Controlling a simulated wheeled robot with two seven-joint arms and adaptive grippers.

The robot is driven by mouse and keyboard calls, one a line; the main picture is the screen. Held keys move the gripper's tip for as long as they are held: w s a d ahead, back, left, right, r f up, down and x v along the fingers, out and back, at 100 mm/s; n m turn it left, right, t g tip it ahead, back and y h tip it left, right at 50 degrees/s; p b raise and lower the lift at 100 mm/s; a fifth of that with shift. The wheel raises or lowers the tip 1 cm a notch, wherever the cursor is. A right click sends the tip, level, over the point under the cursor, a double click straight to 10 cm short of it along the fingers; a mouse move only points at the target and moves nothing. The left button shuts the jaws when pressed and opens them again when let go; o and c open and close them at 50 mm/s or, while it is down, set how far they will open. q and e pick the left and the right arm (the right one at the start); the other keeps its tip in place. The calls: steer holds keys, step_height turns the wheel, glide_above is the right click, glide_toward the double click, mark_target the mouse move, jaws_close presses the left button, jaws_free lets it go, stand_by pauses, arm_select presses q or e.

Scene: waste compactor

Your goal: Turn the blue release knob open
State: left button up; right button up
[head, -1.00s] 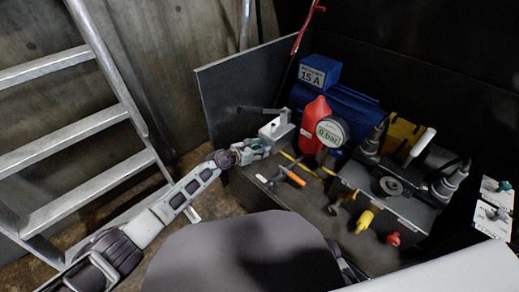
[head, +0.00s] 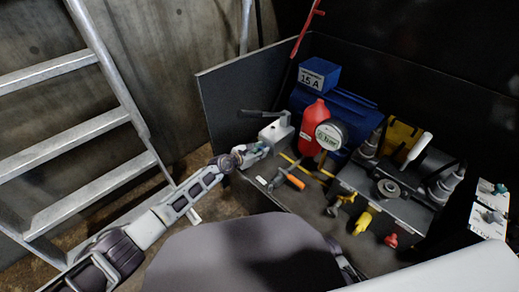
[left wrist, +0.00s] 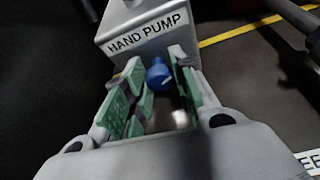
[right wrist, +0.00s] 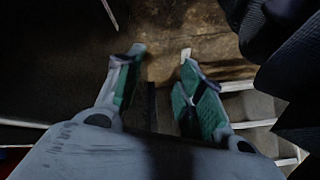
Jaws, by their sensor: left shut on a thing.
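The blue release knob (left wrist: 158,73) sticks out of the front of the grey hand pump (left wrist: 150,30), below its "HAND PUMP" label. My left gripper (left wrist: 160,92) is shut on the knob, with green pads on both sides of it. In the head view my left gripper (head: 262,149) is at the front of the pump block (head: 277,131), and the knob is hidden there. My right gripper (right wrist: 157,75) is open and empty in the right wrist view, above a brown floor.
A round gauge (head: 329,136) and a red bottle (head: 315,122) stand right of the pump. An orange-handled tool (head: 293,180) lies in front. A blue unit (head: 320,73) is behind. A metal ladder (head: 70,130) stands at the left.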

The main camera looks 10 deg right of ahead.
arm_select(q)
steer(key=shift+m+t+p, duration=0.3)
steer(key=shift+m+p, duration=0.2)
steer(key=shift+p, duration=0.35)
arm_select(e)
steer(key=r, duration=0.4)
steer(key=shift+w+d+r, duration=0.2)
steer(key=shift+d, duration=0.15)
arm_select(q)
steer(key=o, duration=1)
steer(key=shift+s, duration=0.1)
steer(key=shift+a, duration=0.1)
